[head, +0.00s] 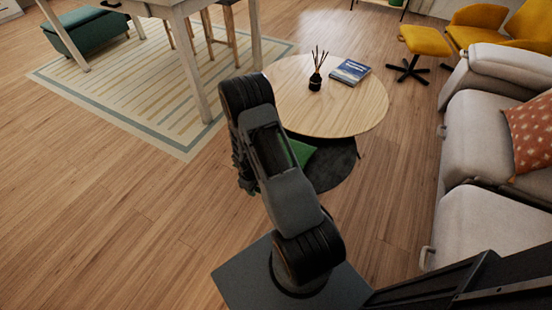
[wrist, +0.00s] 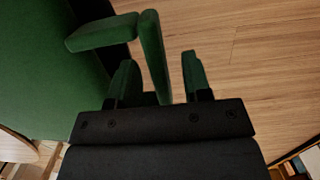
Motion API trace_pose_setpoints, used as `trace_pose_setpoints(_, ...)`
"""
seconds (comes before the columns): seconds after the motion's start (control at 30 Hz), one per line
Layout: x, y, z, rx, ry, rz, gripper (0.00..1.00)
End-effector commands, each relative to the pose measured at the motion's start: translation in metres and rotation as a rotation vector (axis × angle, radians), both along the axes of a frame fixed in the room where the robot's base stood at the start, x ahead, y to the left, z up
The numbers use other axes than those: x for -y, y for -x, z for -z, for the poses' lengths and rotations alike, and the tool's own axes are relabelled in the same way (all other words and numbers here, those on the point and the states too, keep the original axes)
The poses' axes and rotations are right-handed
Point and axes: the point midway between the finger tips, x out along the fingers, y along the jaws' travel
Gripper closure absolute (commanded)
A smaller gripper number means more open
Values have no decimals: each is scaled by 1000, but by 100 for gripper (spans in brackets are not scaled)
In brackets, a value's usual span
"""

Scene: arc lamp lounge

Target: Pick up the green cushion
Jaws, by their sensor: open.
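The green cushion (head: 302,151) shows only as a small patch behind my arm in the head view, at the front of the round coffee table. My arm hides most of it. In the wrist view a large plain green surface, which looks like the cushion (wrist: 45,75), fills the left side. In the head view my gripper (head: 246,180) is small, dark and partly hidden at the arm's left side.
The round wooden coffee table (head: 355,105) holds a reed diffuser (head: 315,80) and a blue book (head: 350,71). A dark round mat (head: 335,168) lies beneath it. A grey sofa (head: 475,150) stands at right.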

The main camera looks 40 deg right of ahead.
Motion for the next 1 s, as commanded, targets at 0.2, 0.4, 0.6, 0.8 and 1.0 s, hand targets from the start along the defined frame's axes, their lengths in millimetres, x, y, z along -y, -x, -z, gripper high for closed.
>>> trace_pose_setpoints(0.2, 0, 0, 2, 0, 0, 0, 55)
trace_pose_setpoints(0.4, 0, 0, 2, 0, 0, 0, 68)
trace_pose_setpoints(0.6, 0, 0, 2, 0, 0, 0, 87)
trace_pose_setpoints(0.8, 0, 0, 2, 0, 0, 0, 100)
trace_pose_setpoints(1.0, 0, 0, 2, 0, 0, 0, 100)
